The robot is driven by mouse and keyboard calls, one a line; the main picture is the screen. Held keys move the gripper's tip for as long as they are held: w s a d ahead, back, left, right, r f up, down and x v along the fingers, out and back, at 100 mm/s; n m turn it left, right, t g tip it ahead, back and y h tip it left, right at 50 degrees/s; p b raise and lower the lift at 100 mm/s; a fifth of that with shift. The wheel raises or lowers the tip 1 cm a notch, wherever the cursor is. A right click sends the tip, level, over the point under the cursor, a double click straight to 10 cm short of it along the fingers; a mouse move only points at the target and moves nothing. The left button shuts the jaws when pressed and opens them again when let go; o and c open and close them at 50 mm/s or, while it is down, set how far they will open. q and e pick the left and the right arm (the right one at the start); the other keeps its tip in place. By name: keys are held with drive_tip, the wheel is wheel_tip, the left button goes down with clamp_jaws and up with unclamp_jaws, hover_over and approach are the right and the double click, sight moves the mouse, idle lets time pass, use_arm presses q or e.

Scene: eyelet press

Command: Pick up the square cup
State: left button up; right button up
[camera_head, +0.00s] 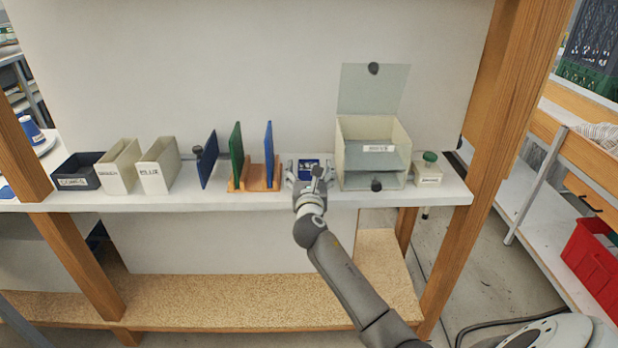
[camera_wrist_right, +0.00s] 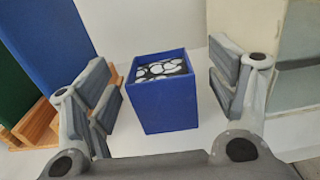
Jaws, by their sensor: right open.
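The square cup (camera_wrist_right: 166,108) is blue and holds several grey-white rings with dark centres. It stands upright on the white shelf. In the head view the cup (camera_head: 308,162) shows partly, between the fingers and behind the hand. My right gripper (camera_head: 308,171) comes in from the front. In the wrist view the right gripper (camera_wrist_right: 165,95) is open, with one finger on each side of the cup and a visible gap on both sides. My left gripper is not in view.
A wooden rack (camera_head: 240,186) with green and blue panels stands close left of the cup. A cream box with a raised clear lid (camera_head: 371,90) stands close right. A small green-topped container (camera_head: 428,172) is farther right. Cream bins and a dark tray (camera_head: 78,182) stand left.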

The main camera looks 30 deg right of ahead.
sight(309, 165)
drive_tip(key=shift+x, duration=1.55)
drive_tip(key=shift+a, duration=0.1)
drive_tip(key=c, duration=1.1)
